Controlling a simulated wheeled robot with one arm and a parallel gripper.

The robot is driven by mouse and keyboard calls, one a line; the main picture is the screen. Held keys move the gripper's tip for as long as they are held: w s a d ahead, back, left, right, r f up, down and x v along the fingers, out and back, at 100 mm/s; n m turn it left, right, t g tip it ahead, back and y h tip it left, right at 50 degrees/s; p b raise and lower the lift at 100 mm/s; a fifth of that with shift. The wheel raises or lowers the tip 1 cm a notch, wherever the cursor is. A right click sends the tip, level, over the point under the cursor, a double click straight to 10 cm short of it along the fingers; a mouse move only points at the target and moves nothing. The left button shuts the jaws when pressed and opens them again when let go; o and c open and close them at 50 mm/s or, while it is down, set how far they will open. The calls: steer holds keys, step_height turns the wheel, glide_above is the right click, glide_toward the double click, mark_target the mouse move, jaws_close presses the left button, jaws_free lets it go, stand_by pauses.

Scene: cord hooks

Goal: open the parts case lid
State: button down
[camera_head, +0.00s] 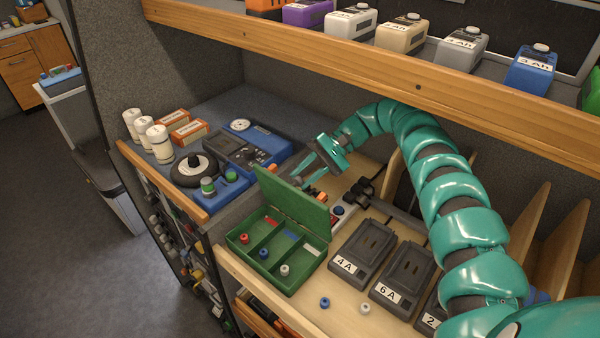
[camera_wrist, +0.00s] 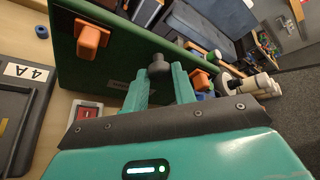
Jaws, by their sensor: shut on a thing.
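The green parts case (camera_head: 240,246) sits on the bench with its lid (camera_head: 290,207) raised, tilted up at the back. Its compartments show, with small red, blue and white pieces inside. My gripper (camera_head: 297,180) is behind the lid, near its upper edge. In the wrist view my gripper (camera_wrist: 160,84) is shut on a small dark grey knob (camera_wrist: 158,64) at the green lid (camera_wrist: 120,72). Two orange latches (camera_wrist: 92,38) show on the lid's outer face. The lid hides part of the fingers in the head view.
Chargers (camera_head: 362,250) stand right of the case. A blue spool (camera_head: 325,302) and a white one (camera_head: 365,308) lie in front. A blue meter (camera_head: 245,145) and a black reel (camera_head: 192,170) are to the left. A wooden shelf edge (camera_head: 380,75) runs above my arm.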

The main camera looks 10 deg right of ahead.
steer(key=shift+w+d+f+y, duration=0.1)
steer(key=shift+w+d+y, duration=0.1)
steer(key=shift+y, duration=0.1)
stand_by(0.4)
steer(key=c, duration=1.1)
jaws_free()
steer(key=shift+c, duration=0.2)
